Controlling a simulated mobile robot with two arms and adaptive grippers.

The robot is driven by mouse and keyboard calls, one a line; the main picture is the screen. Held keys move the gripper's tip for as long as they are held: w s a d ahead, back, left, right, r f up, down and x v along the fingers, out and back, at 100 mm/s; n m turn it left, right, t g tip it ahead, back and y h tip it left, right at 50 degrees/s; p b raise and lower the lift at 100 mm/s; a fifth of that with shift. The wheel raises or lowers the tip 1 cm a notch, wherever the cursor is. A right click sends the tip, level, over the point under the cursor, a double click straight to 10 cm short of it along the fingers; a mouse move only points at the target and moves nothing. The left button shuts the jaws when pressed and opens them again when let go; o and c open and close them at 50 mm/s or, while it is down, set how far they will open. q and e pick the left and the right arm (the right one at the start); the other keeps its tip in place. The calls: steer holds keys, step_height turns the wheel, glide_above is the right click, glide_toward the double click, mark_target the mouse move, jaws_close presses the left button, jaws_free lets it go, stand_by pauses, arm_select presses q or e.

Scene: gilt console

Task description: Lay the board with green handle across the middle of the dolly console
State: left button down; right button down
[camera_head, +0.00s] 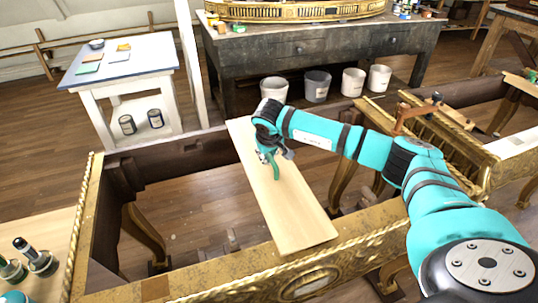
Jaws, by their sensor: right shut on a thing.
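The board (300,218) is pale wood, long and flat. It spans the open frame of the gilt console (215,272) from the back rail to the front rail, slightly slanted, around the middle of its length. I cannot tell if both ends touch the rails. The green handle (275,172) stands on the board's upper face, partly hidden by my gripper. My right gripper (268,157) is shut on the handle, its arm reaching in from the lower right. My left gripper is not in view.
A second gilt frame with a wooden clamp (415,113) stands at right. A white side table (115,62) and a dark workbench (320,45) with several buckets beneath stand behind. The console's interior is open to the floor.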

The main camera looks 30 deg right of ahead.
steer(key=shift+f, duration=0.1)
steer(key=c, duration=0.5)
jaws_free()
steer(key=shift+c, duration=0.2)
stand_by(0.5)
steer(key=shift+r+p, duration=3)
steer(key=shift+r, duration=1.5)
steer(key=shift+s+f, duration=0.1)
